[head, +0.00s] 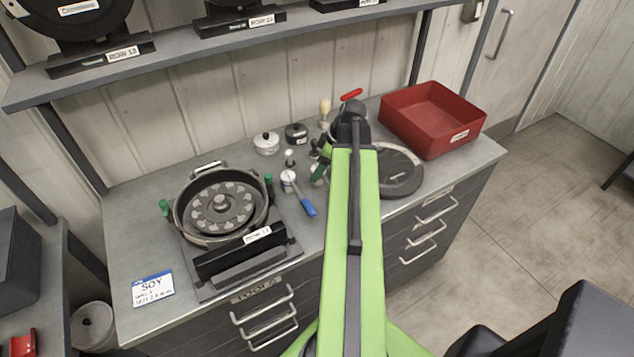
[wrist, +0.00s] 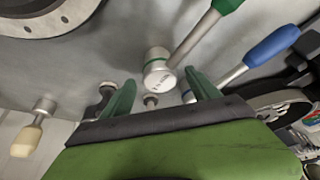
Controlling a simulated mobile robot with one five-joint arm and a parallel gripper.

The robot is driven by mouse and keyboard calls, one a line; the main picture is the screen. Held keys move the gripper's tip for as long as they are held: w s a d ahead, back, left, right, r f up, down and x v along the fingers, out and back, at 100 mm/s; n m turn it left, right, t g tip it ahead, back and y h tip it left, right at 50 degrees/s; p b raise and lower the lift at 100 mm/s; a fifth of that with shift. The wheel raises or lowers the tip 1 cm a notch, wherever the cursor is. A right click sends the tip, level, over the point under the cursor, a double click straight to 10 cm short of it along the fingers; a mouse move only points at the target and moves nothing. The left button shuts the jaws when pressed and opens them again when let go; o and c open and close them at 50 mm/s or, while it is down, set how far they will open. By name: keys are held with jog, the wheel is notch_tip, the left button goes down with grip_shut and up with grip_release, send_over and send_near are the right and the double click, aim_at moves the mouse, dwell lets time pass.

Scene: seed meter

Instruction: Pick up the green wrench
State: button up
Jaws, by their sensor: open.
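The green wrench shows in the wrist view as a pale cylindrical head (wrist: 158,72) with a green band, a metal shaft and a green handle (wrist: 228,4) running to the upper right. My gripper (wrist: 160,77) is open, with one green finger on each side of the wrench head in the picture. I cannot tell whether the fingers touch it. In the head view my gripper (head: 321,160) is over the worktop beside my green arm. My arm and gripper hide most of that area, so I cannot make out the green wrench there.
A blue-handled wrench (head: 305,206) lies close by; its handle (wrist: 268,46) shows in the wrist view. The seed meter (head: 221,208) stands at left, a dark disc (head: 402,178) and red bin (head: 431,118) at right. Small parts and a wood-handled tool (head: 325,108) stand behind. A shelf (head: 220,55) overhangs.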

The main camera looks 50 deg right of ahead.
jog(key=shift+x, duration=0.8)
jog(key=shift+r, duration=0.2)
grip_shut()
